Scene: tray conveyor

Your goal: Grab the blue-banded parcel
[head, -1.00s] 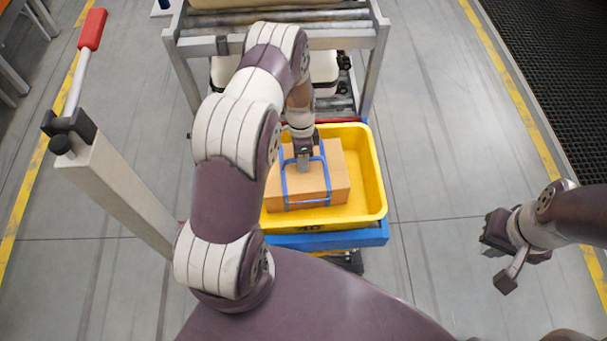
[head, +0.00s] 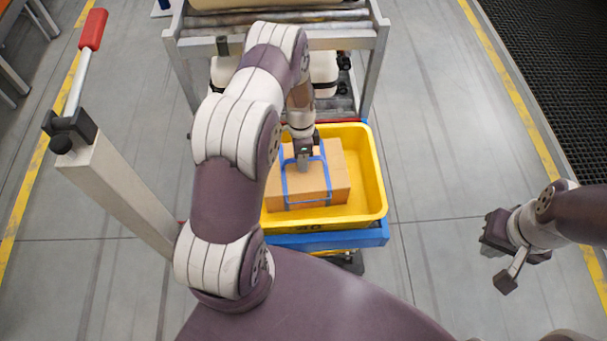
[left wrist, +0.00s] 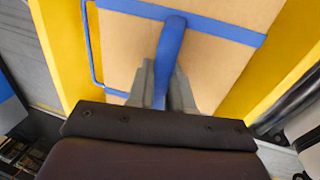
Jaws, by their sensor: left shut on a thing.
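The blue-banded parcel (head: 335,185) is a brown cardboard box with blue straps and a raised blue handle (left wrist: 171,45). It sits inside a yellow tote (head: 374,190), towards its left side. My left gripper (head: 304,163) is over the parcel's top and shut on the blue handle. In the left wrist view, the grey fingers (left wrist: 160,88) stand on both sides of the handle. The part of the handle between the fingertips is partly hidden. My right gripper (head: 499,266) is at the far right over bare floor, open and empty.
The tote stands on a blue cart (head: 345,237). A roller conveyor frame (head: 376,60) stands just behind, with a beige object (head: 260,4) on top. A post with a red-handled lever (head: 92,30) rises at left. Floor right of the tote is clear.

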